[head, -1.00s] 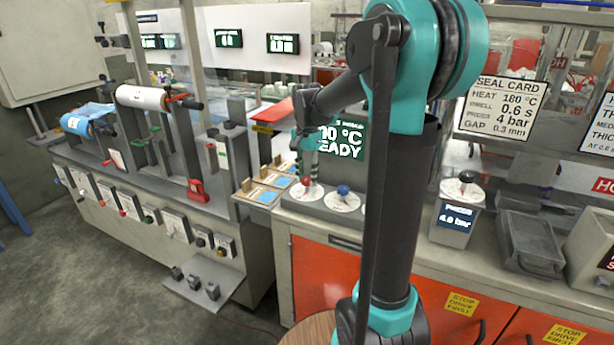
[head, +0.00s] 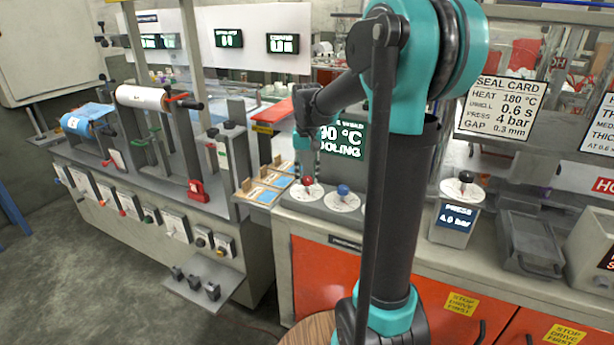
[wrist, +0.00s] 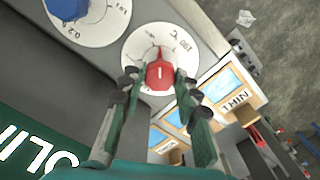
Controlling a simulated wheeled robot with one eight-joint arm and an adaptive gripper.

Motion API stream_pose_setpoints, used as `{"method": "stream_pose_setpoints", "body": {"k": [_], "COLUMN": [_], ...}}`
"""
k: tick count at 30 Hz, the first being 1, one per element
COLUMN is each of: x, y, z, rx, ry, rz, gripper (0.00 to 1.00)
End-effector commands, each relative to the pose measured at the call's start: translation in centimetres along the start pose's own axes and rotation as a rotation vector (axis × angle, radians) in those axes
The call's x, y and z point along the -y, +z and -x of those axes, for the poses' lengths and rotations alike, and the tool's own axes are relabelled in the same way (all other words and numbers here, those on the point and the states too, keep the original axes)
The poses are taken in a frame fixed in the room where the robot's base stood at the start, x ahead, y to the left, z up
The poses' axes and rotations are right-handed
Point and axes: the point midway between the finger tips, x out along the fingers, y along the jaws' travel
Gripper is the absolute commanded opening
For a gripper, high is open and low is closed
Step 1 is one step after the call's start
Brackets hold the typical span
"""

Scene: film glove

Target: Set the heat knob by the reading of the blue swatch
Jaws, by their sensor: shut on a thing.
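My gripper (wrist: 161,82) is shut on this knob, with one green finger on each side. The display (head: 345,138) behind it reads a partly hidden number ending in 0 °C, with cut-off text "OOLING". Blue swatches in tan frames (wrist: 222,84) lie beside the dial, the nearest labelled THIN. They also show in the head view (head: 268,196); any finer reading is too small to tell.
A blue knob (head: 343,190) stands on the dial to the right. A seal card (head: 503,105) lists HEAT 180 °C. A black-knobbed press unit (head: 458,215) and a grey tray (head: 530,245) stand farther right. My arm hides part of the counter.

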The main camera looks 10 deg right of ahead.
Motion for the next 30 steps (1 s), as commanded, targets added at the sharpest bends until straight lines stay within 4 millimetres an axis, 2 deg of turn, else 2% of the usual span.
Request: {"method": "stream_pose_setpoints", "body": {"k": [13, 30], "x": [-0.01, -0.01], "y": [-0.05, -0.06], "z": [0.03, 0.04], "rx": [-0.001, -0.001], "ry": [0.0, 0.0], "rz": [0.254, 0.302], "gripper": [0.03, 0.03]}}
